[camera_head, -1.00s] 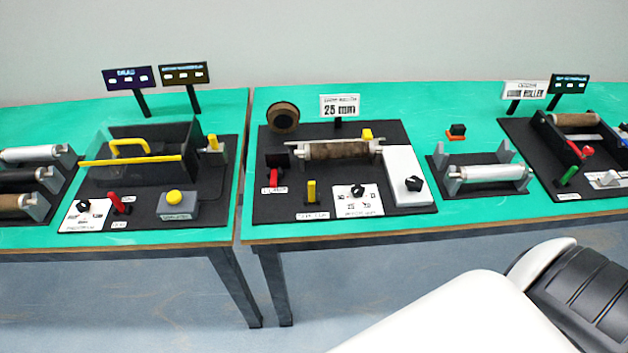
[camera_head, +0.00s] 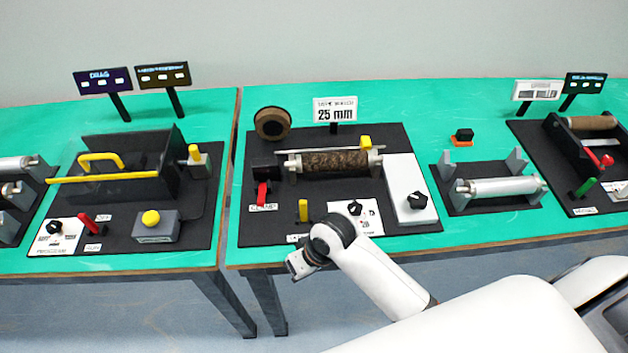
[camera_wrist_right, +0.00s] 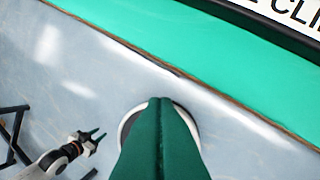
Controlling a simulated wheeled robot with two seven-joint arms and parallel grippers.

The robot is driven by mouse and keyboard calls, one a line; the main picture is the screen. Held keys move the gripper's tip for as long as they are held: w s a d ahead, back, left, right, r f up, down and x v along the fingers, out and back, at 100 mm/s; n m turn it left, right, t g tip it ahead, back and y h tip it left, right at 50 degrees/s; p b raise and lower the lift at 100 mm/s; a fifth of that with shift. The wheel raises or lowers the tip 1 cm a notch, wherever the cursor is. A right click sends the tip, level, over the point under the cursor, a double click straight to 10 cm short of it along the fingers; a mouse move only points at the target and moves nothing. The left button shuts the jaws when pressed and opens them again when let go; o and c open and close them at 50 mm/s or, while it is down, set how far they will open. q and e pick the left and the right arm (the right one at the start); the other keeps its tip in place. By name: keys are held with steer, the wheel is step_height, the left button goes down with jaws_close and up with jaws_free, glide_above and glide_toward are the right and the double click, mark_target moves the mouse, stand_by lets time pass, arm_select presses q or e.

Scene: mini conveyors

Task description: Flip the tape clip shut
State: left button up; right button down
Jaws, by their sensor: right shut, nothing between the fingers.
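The tape clip is a small yellow lever (camera_head: 303,210) standing upright at the front of the middle station's black board. Its label at the board's front edge is partly covered by my right arm in the head view. Part of a label ending in "E CLI" (camera_wrist_right: 291,12) shows at the top right of the right wrist view; the lever is not in that view. My right gripper (camera_head: 298,264) is just in front of the table edge, below the lever and apart from it. Its fingers (camera_wrist_right: 160,102) are together and empty. My left gripper (camera_wrist_right: 92,138) shows open, low over the floor.
A red lever (camera_head: 262,194) stands left of the yellow one. A dial card (camera_head: 366,218) and a white block with a black knob (camera_head: 408,180) are to its right. A brown roller (camera_head: 335,161) lies behind. The table's front edge (camera_head: 232,266) is close to my right gripper.

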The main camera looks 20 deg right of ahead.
steer(key=shift+g, duration=0.9)
steer(key=w+r, duration=0.1)
steer(key=w, duration=0.1)
steer(key=w+a+r, duration=0.1)
steer(key=w+r, duration=0.2)
steer(key=w, duration=0.1)
steer(key=shift+w+a+r, duration=0.2)
steer(key=shift+a, duration=0.15)
steer(key=shift+m+g+h, duration=0.5)
steer(key=shift+g+h, duration=0.1)
steer(key=w, duration=0.1)
steer(key=w+d+r, duration=0.1)
steer(key=w, duration=0.1)
steer(key=w+r, duration=0.1)
steer(key=w, duration=0.1)
steer(key=shift+w+d+r, duration=0.1)
steer(key=shift+d+r, duration=0.1)
steer(key=shift+d, duration=0.1)
arm_select(q)
steer(key=shift+w+d, duration=0.2)
steer(key=shift+w, duration=0.25)
arm_select(e)
steer(key=w+d+r+m+g+h, duration=0.1)
steer(key=w+d+r+m, duration=0.3)
steer(key=w+d+r, duration=0.3)
step_height(320, 180, up, 4)
steer(key=shift+w+d+m, duration=0.4)
steer(key=shift+w, duration=0.85)
